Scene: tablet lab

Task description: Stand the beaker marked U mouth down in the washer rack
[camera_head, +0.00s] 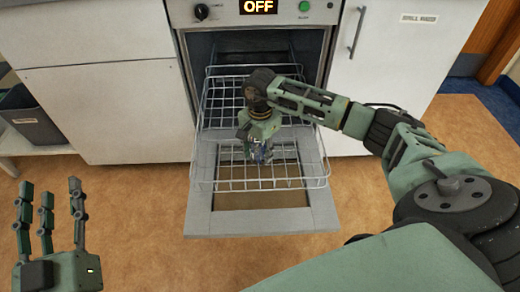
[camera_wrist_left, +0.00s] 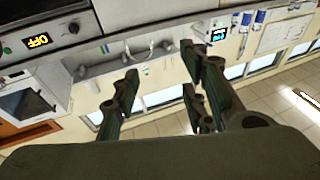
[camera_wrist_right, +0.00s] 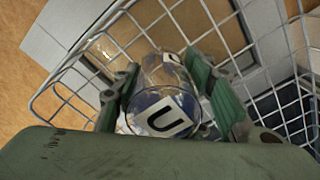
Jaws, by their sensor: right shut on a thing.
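The beaker marked U (camera_wrist_right: 160,112) is clear glass with a white label bearing a black U. In the right wrist view it sits between the fingers of my right gripper (camera_wrist_right: 172,100), which is shut on it. In the head view my right gripper (camera_head: 258,150) points down over the wire washer rack (camera_head: 222,187), and the beaker is mostly hidden below it. I cannot tell whether the beaker touches the rack. The rack is pulled out over the open washer door (camera_head: 200,210). My left gripper (camera_head: 47,210) is open and empty at the lower left.
The washer (camera_head: 262,15) shows OFF on its display, with white cabinets (camera_head: 105,110) on both sides. A dark bin (camera_head: 35,118) stands on a low shelf at the left. The floor between my left gripper and the washer door is clear.

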